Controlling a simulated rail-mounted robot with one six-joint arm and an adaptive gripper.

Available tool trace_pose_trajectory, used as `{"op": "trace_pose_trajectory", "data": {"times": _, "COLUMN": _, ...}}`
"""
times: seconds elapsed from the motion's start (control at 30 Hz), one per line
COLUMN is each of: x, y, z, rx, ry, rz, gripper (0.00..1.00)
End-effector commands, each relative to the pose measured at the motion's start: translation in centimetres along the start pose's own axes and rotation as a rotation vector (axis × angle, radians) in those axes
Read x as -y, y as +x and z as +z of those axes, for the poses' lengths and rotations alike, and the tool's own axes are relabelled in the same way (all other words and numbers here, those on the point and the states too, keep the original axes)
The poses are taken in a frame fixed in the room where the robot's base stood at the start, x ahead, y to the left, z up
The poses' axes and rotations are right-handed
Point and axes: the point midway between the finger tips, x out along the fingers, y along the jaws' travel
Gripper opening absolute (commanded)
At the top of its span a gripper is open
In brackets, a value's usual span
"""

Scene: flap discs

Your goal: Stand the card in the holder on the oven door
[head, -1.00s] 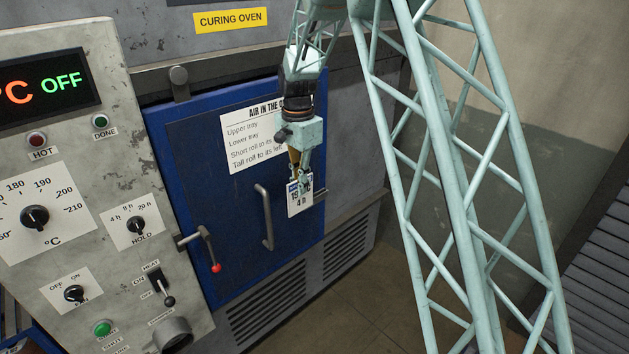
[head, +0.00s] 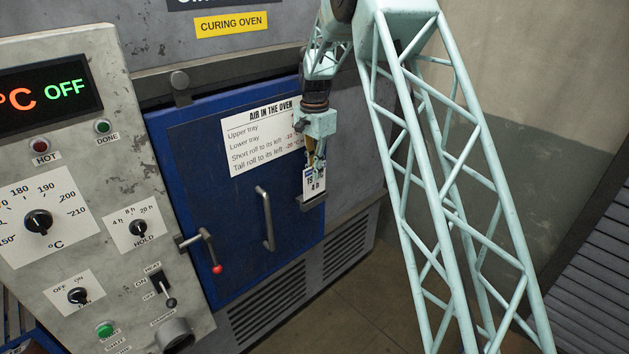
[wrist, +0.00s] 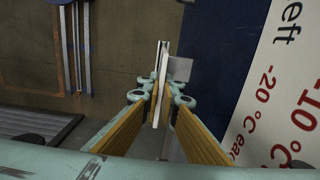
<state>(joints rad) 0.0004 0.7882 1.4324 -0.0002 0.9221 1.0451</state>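The card (head: 315,184) is white with black print and a blue patch. It stands roughly upright, with its lower edge at the small grey holder (head: 313,201) at the right of the blue oven door (head: 225,225). I cannot tell whether its edge is inside the holder's slot. My gripper (head: 314,168) is above the holder, with its fingers on either side of the card's top, and appears shut on it. In the wrist view the card (wrist: 161,75) shows nearly edge-on between the fingertips of my gripper (wrist: 161,98); part of the grey holder (wrist: 179,69) shows beyond it.
A printed notice (head: 262,137) is on the door, left of my gripper. A door handle (head: 265,218) and a red-tipped lever (head: 208,250) stick out farther left. The control panel (head: 105,190) fills the left side. Floor (head: 375,300) is open at the lower right.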

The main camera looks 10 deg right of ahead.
Motion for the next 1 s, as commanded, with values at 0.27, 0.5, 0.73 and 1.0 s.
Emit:
{"op": "trace_pose_trajectory", "data": {"times": 0.27, "x": 0.0, "y": 0.0, "z": 0.0, "rx": 0.0, "ry": 0.0, "rz": 0.0, "gripper": 0.0}}
{"op": "trace_pose_trajectory", "data": {"times": 0.5, "x": 0.0, "y": 1.4, "z": 0.0, "rx": 0.0, "ry": -0.001, "rz": 0.0, "gripper": 0.0}}
{"op": "trace_pose_trajectory", "data": {"times": 0.73, "x": 0.1, "y": 3.3, "z": 0.0, "rx": 0.0, "ry": -0.001, "rz": -0.001, "gripper": 0.0}}
{"op": "trace_pose_trajectory", "data": {"times": 1.0, "x": 0.0, "y": 3.5, "z": 0.0, "rx": 0.0, "ry": -0.001, "rz": -0.001, "gripper": 0.0}}
